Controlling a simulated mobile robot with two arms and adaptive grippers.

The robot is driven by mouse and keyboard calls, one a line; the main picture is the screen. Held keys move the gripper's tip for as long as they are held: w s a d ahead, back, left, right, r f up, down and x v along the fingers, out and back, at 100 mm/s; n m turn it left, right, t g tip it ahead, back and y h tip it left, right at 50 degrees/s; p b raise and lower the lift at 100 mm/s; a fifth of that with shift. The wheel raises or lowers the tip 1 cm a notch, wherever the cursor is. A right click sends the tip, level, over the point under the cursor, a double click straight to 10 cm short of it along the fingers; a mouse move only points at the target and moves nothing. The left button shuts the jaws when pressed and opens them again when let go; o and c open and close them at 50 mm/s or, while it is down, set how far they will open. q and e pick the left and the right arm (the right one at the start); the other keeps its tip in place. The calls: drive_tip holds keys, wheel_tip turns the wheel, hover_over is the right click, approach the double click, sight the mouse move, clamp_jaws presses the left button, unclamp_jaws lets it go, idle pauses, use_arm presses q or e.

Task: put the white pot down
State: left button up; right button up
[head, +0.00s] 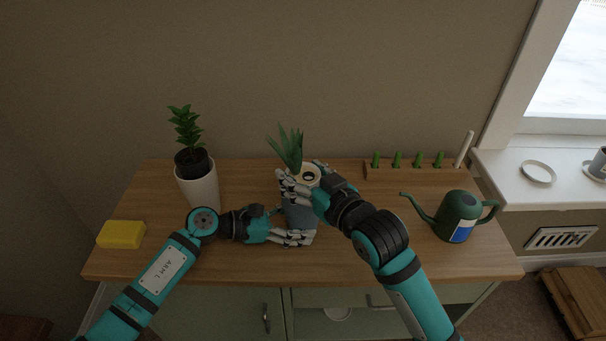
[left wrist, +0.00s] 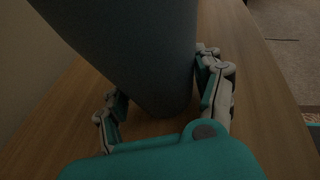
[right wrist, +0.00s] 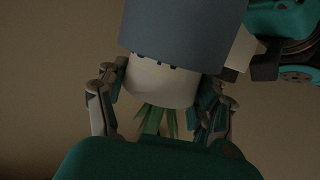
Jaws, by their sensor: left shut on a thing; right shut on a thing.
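The white pot (right wrist: 160,82) is between the fingers of my right gripper (right wrist: 160,105), which is shut on it. Spiky green leaves (head: 288,146) grow from it, and in the head view my fingers hide most of it. A blue-grey pot (head: 299,215) stands on the wooden top directly below, at the white pot's lower end; I cannot tell how far the white pot is inside it. My left gripper (head: 293,238) is shut around the lower part of the blue-grey pot, which also fills the left wrist view (left wrist: 150,50).
A tall white planter (head: 199,188) with a dark inner pot and leafy plant stands left. A yellow sponge (head: 121,234) lies front left. A green watering can (head: 456,216) stands right, and a wooden holder (head: 405,173) with green pegs is behind. The cabinet top (head: 240,178) has bare patches between them.

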idle(0.3)
drive_tip(key=o, duration=1.5)
drive_tip(key=shift+f, duration=0.15)
drive_tip(key=shift+r, duration=0.2)
drive_tip(key=v, duration=1.2)
